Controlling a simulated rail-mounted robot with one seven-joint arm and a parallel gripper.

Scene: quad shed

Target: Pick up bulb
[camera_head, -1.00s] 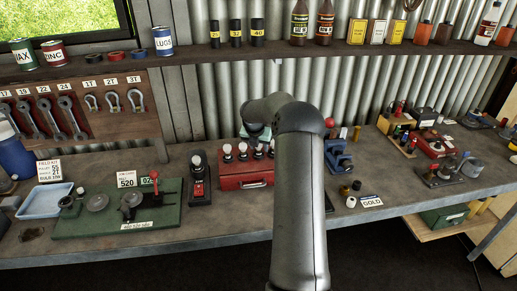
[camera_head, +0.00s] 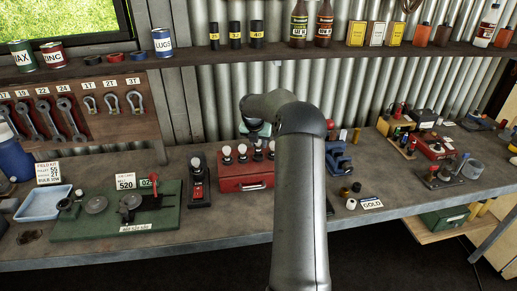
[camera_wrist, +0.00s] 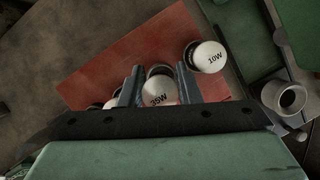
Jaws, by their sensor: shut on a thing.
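The red case (camera_head: 246,183) stands on the bench, with several white bulbs (camera_head: 227,150) upright in a row along its top. In the wrist view, a white bulb marked 35W (camera_wrist: 159,92) sits between the two fingers of my gripper (camera_wrist: 160,84), which is shut on it. I cannot tell whether this bulb is clear of the red case (camera_wrist: 120,55). A bulb marked 10W (camera_wrist: 208,56) is just right of the fingers, apart from them. Another bulb shows partly left of the fingers.
A black stand with a white-topped part (camera_head: 198,180) is left of the case, and a green tester board (camera_head: 150,220) is farther left. A blue vise-like tool (camera_head: 338,157) and small cups lie right of my arm. The bench front between them is bare.

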